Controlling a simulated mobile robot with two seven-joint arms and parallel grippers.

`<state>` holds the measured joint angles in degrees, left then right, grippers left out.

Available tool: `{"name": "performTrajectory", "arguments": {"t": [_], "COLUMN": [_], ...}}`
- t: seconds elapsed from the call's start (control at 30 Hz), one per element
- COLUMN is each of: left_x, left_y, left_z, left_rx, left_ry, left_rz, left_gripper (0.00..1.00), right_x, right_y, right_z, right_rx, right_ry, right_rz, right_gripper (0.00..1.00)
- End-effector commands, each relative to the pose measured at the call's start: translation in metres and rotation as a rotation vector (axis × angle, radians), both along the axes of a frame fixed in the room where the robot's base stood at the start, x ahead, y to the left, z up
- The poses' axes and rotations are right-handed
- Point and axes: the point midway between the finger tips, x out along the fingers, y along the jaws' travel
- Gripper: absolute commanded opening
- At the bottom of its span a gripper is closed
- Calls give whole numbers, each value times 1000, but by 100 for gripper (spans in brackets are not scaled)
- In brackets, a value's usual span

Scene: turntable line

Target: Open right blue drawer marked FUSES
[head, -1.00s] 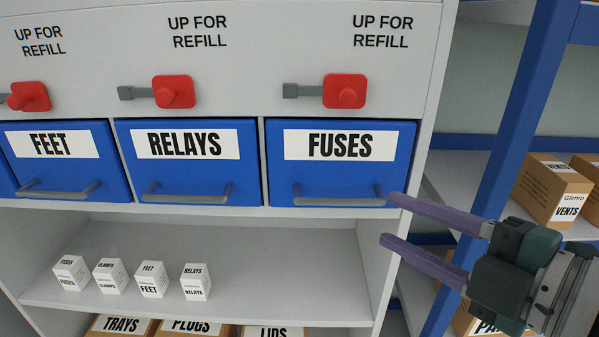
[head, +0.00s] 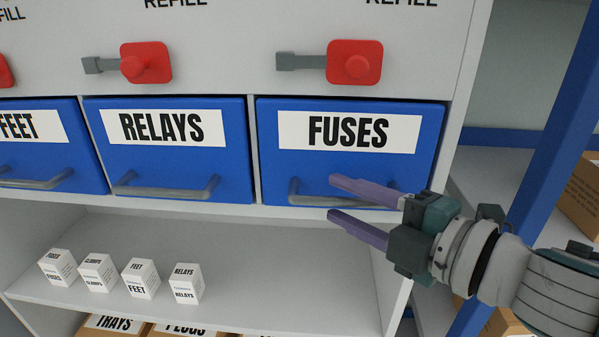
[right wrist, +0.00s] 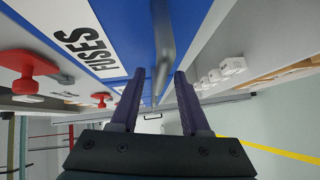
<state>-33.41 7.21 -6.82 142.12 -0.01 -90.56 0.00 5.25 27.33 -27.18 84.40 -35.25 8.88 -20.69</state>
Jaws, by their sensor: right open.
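The blue FUSES drawer (head: 275,165) is shut at the right end of the drawer row, with a grey bar handle (head: 306,199) along its lower front. My right gripper (head: 332,198) is open in front of the handle's right part, which it partly hides in the head view. In the right wrist view the handle (right wrist: 163,50) runs down the middle, and the open purple fingers (right wrist: 158,88) lie to either side of its line. I see no contact with the handle. My left gripper is not in view.
A red latch (head: 355,63) sits above the FUSES drawer. The RELAYS drawer (head: 235,180) is beside it, shut. Several small white boxes (head: 187,283) stand on the shelf below (head: 270,290). A blue post (head: 555,120) rises at the right.

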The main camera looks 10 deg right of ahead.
Motion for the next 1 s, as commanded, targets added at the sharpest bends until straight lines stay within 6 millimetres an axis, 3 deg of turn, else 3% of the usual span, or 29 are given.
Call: {"name": "performTrajectory", "arguments": {"t": [0.37,0.77,1.0], "left_x": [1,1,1], "left_y": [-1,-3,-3], "left_z": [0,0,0], "left_rx": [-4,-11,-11], "left_ry": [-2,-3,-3], "left_rz": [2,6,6], "left_gripper": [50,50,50], "right_x": [6,6,6], "right_y": [4,3,3], "right_z": [-1,-1,-1], "right_rx": [0,0,0], "right_ry": [0,0,0], "right_rz": [1,1,0], "right_gripper": [46,2,0]}}
